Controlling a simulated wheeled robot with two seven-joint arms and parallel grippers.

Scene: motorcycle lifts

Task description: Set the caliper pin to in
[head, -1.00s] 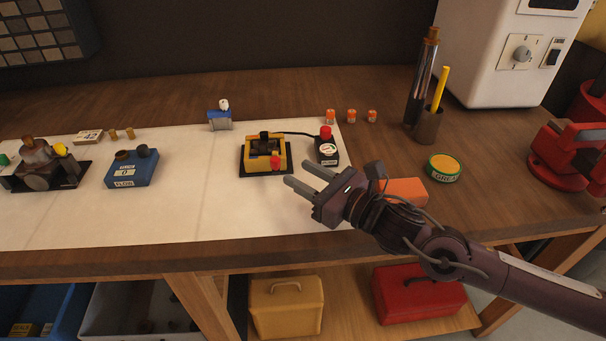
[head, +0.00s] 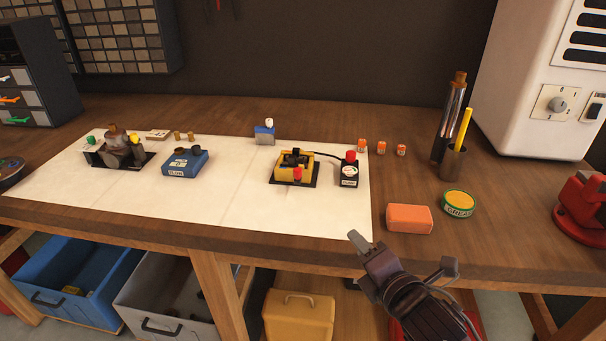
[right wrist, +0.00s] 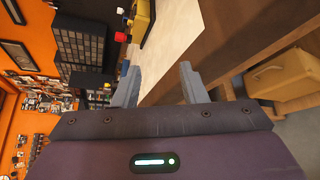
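A yellow caliper-like fixture (head: 311,163) sits on a black base on the white mat, with a dark part in its middle. A small red knob (head: 297,173) stands at its front; which part is the pin, and how it is set, I cannot tell. My right gripper (head: 357,240) is in front of the fixture, lower right, by the table's front edge and apart from it. In the right wrist view its two fingers (right wrist: 158,80) are spread with nothing between them. A yellow thing (right wrist: 141,20) shows beyond them, cut by the top edge. My left gripper is out of view.
A black gauge box (head: 349,172) with a red button stands right of the fixture, joined by a cable. An orange block (head: 409,218) and a green-yellow tin (head: 458,203) lie right of the mat (head: 238,206). A blue box (head: 184,163) stands left. The mat's front is clear.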

